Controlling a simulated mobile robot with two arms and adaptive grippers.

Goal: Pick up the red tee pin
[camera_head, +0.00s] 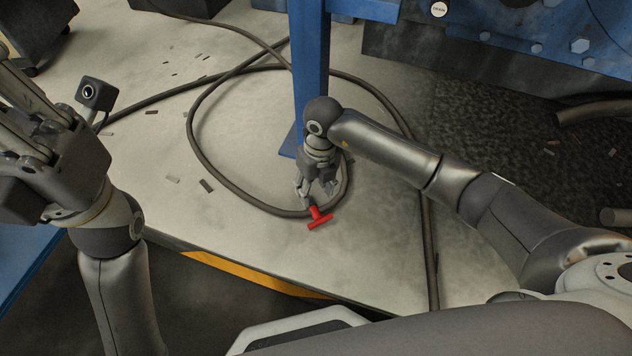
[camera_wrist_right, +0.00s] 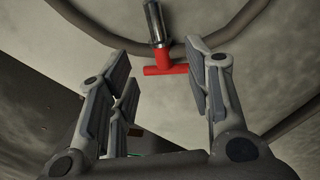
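The red tee pin (camera_head: 319,218) lies on the pale platform, beside or against the dark hose loop. In the right wrist view the pin (camera_wrist_right: 166,68) shows a red T-shaped handle and a metallic shaft. My right gripper (camera_head: 317,192) points down just above and behind the pin in the head view. Its fingers are spread, and in the wrist view the pin appears in the gap between them, not clamped. Contact with the pin cannot be told. My left gripper (camera_head: 22,110) is raised at the far left, away from the pin; its finger opening is unclear.
A dark hose (camera_head: 205,160) loops across the platform (camera_head: 235,225). A blue post (camera_head: 309,60) stands just behind my right gripper. The platform's front edge has a yellow strip (camera_head: 255,275). Small dark scraps (camera_head: 206,185) lie to the left. Blue machinery (camera_head: 520,35) fills the upper right.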

